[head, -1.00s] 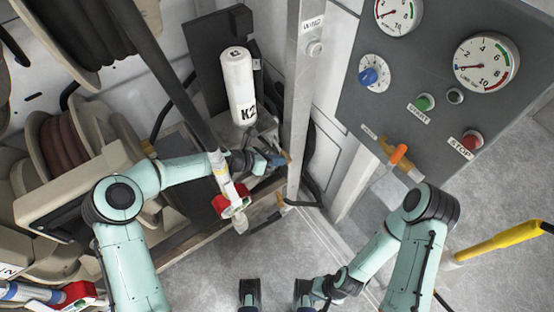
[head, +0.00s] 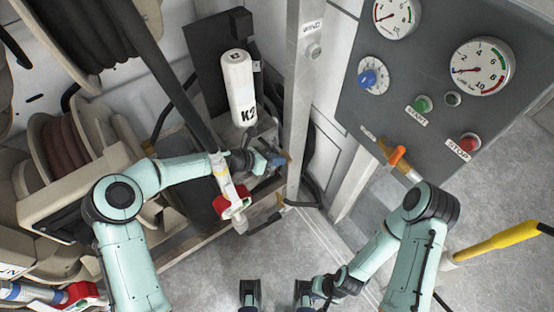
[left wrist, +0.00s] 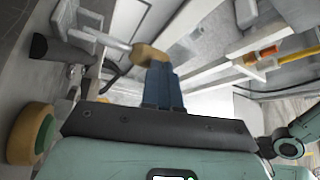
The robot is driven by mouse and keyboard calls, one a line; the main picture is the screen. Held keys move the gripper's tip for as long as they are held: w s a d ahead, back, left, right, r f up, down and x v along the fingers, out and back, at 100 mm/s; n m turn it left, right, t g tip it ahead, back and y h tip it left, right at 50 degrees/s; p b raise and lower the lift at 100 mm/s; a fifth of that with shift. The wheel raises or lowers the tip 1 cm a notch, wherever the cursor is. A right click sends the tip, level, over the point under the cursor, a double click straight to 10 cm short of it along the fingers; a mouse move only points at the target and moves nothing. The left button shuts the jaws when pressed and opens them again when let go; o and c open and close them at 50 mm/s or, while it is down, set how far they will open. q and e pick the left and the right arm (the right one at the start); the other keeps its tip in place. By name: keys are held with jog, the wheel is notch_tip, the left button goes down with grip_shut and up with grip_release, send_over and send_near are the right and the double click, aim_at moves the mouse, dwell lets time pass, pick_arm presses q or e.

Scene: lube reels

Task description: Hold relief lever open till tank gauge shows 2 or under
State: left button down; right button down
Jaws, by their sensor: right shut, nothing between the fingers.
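My left gripper (head: 279,160) is at the end of the left arm, left of the grey post. In the left wrist view its blue fingers (left wrist: 163,90) are close together, their tips at a tan knob (left wrist: 149,54) on a metal rod, which looks like the relief lever. Tips and knob overlap, and I cannot tell how firmly they touch. A large gauge (head: 482,67) on the panel has its needle pointing left, near the low end below 2. A second gauge (head: 397,15) is cut off at the top edge; I cannot tell which is the tank gauge. My right gripper (head: 303,306) is low at the bottom edge, shut and empty.
A white K2 cylinder (head: 239,88) stands behind the left gripper. The grey post (head: 300,110) is just right of it. A nozzle with a red part (head: 232,205) hangs nearby.

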pick_arm(q)
jog(key=shift+r, duration=0.35)
jog(key=v, duration=0.7)
jog(key=shift+a, duration=0.2)
jog(key=shift+s+r, duration=0.1)
jog(key=shift+r, duration=0.05)
